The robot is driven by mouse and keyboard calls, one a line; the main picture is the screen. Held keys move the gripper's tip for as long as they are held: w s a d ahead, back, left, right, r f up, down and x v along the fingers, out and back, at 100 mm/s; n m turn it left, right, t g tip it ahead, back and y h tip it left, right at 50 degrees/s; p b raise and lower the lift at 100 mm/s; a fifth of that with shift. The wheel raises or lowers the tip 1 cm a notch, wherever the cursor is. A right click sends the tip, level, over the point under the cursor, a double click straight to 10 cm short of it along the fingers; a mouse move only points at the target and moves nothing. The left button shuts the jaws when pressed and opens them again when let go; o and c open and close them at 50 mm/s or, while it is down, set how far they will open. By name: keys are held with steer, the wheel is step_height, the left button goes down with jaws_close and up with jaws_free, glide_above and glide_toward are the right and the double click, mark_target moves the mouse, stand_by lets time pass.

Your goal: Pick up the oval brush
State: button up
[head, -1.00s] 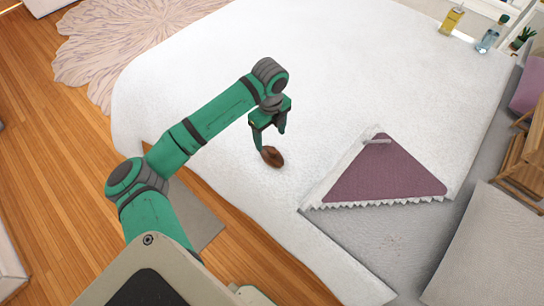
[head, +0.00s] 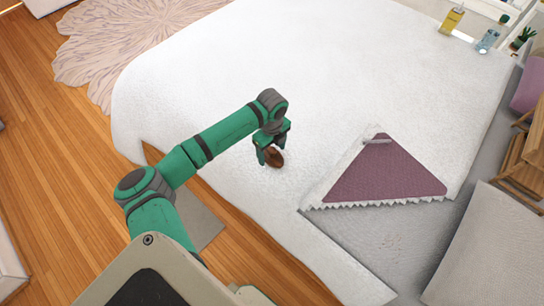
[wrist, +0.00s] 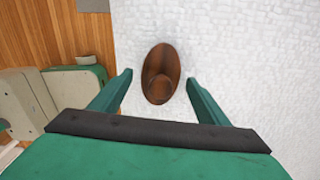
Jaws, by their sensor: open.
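The oval brush (head: 275,157) is brown and lies on the white bed cover (head: 190,85). In the wrist view the brush (wrist: 160,73) sits between and slightly beyond the two fingertips, with white cover visible on both sides of it. My gripper (head: 271,154) is open, pointing down over the brush, and its fingers (wrist: 157,82) stand apart on either side without visibly touching it. In the head view the gripper partly hides the brush.
A folded-back purple corner (head: 385,172) with a small grey object (head: 376,139) lies to the right. Bottles (head: 451,20) and a plant stand at the far right. A wooden chair (head: 525,160) is at the right edge. The cover around the brush is clear.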

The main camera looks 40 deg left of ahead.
mark_target(272, 150)
steer(key=shift+c, duration=0.6)
steer(key=c, duration=1.1)
steer(key=shift+o, duration=0.2)
steer(key=shift+r, duration=0.55)
step_height(272, 150, up, 2)
steer(key=shift+r, duration=0.2)
steer(key=s+d+r, duration=0.1)
steer(key=s+r, duration=0.3)
steer(key=r, duration=0.1)
steer(key=shift+s+d, duration=0.2)
steer(key=shift+d, duration=0.05)
steer(key=s+d+r, duration=0.1)
steer(key=s, duration=0.2)
steer(key=s+d+r, duration=0.1)
steer(key=s+r, duration=0.1)
steer(key=s, duration=0.1)
steer(key=s+d+r, duration=0.1)
steer(key=s, duration=0.1)
steer(key=shift+s+r, duration=0.25)
steer(key=shift+s, duration=0.15)
